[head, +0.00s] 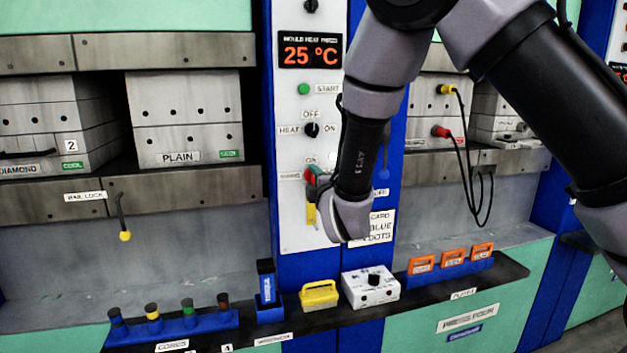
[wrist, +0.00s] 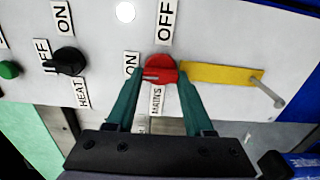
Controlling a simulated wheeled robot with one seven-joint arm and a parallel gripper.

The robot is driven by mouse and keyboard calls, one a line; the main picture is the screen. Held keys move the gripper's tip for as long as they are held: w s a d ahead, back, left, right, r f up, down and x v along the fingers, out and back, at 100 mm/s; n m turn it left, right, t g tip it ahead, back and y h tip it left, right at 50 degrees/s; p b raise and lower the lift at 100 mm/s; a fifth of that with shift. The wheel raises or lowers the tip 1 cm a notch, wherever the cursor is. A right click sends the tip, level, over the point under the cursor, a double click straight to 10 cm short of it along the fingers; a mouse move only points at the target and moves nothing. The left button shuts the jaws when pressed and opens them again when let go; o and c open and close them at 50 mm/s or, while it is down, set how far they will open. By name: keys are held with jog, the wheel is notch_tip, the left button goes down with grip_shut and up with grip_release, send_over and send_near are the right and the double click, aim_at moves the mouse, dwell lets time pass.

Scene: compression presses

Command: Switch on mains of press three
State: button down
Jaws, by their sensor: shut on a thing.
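The red mains switch (wrist: 162,68) is a round knob on the white control panel, labelled MAINS, with ON to its left and OFF above it in the wrist view. A pale mark on the knob lies on the side toward ON. My gripper (wrist: 160,80) has its two green fingers on either side of the knob and is shut on it. A yellow strip (wrist: 215,73) lies beside the knob, with a grey pin at its far end. In the head view the gripper (head: 318,182) reaches the panel (head: 292,222), my arm hiding the panel's right part.
The HEAT knob (head: 311,130) and green START button (head: 303,89) are above the switch. The display (head: 310,50) reads 25 °C. Below, the shelf (head: 330,320) holds a yellow-handled block (head: 318,296) and a white box (head: 370,289). A PRESS FOUR sign (head: 468,317) is lower right.

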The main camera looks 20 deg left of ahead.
jog(key=shift+c, duration=1.4)
grip_release()
jog(key=shift+s, duration=0.1)
jog(key=v, duration=1)
jog(key=shift+s+d, duration=0.25)
jog(key=shift+s, duration=0.05)
